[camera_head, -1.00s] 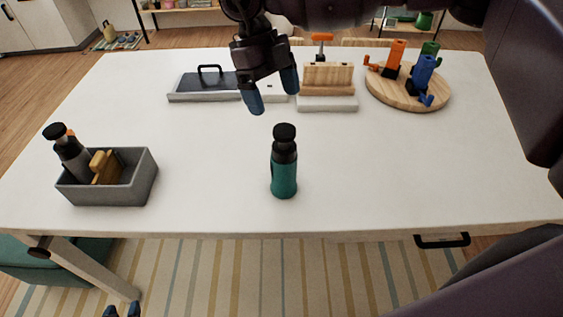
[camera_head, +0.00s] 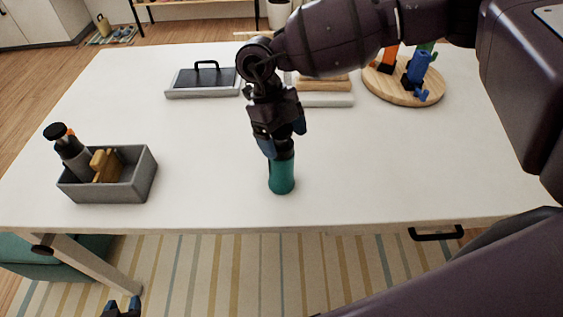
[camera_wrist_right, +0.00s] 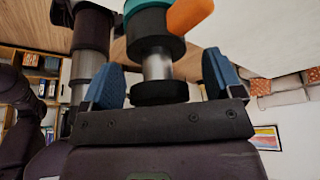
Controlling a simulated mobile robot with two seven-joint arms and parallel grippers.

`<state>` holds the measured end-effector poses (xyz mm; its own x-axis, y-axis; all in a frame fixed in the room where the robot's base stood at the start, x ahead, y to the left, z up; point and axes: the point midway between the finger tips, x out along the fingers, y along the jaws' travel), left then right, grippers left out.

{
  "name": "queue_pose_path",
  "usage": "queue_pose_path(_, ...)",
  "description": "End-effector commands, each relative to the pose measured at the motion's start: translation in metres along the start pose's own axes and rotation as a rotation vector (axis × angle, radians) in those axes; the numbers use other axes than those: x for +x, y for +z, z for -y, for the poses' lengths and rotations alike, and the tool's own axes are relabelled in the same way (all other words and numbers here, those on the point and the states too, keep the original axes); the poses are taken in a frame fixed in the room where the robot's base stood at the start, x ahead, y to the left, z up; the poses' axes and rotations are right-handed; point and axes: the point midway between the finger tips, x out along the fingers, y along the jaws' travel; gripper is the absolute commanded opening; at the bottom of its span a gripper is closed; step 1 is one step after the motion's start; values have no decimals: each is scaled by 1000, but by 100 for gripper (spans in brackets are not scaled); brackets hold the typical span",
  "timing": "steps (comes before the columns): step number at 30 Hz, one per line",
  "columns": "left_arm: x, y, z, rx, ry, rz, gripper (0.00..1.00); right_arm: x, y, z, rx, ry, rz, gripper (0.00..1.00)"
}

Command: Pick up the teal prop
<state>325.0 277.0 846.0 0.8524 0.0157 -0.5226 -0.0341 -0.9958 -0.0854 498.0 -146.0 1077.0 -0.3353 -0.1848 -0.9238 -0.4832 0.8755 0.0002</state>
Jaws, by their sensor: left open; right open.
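The teal prop (camera_head: 281,178) stands upright near the table's front edge. In the head view my right gripper (camera_head: 282,140) covers its black top, leaving the teal lower body visible. In the right wrist view the prop's black cap (camera_wrist_right: 160,92) and silver neck lie between the blue fingers of my right gripper (camera_wrist_right: 162,66). The fingers are open, with gaps on both sides. A teal band and an orange piece show at the top there. My left gripper (camera_head: 121,307) is open and empty at the bottom left, below the table's front edge.
A grey bin (camera_head: 128,188) at left holds a black-topped bottle (camera_head: 70,150) and a tan piece. Behind are a dark tray (camera_head: 203,82), a wooden block (camera_head: 322,85) and a round board (camera_head: 416,94) with several coloured figures. The white table (camera_head: 190,130) is clear around the prop.

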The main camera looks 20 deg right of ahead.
Motion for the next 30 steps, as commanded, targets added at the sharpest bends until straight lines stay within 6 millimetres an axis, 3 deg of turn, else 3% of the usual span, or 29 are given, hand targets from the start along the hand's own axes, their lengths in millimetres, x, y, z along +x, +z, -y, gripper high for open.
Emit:
queue_pose_path(9,0,0,0,0,0,0,43,5,0,0,-1,-1,0,84)
queue_pose_path(25,1,-1,0,0,0,0,43,4,0,0,-1,0,0,3)
queue_pose_path(30,1,-1,0,0,0,1,43,4,0,0,-1,0,2,0)
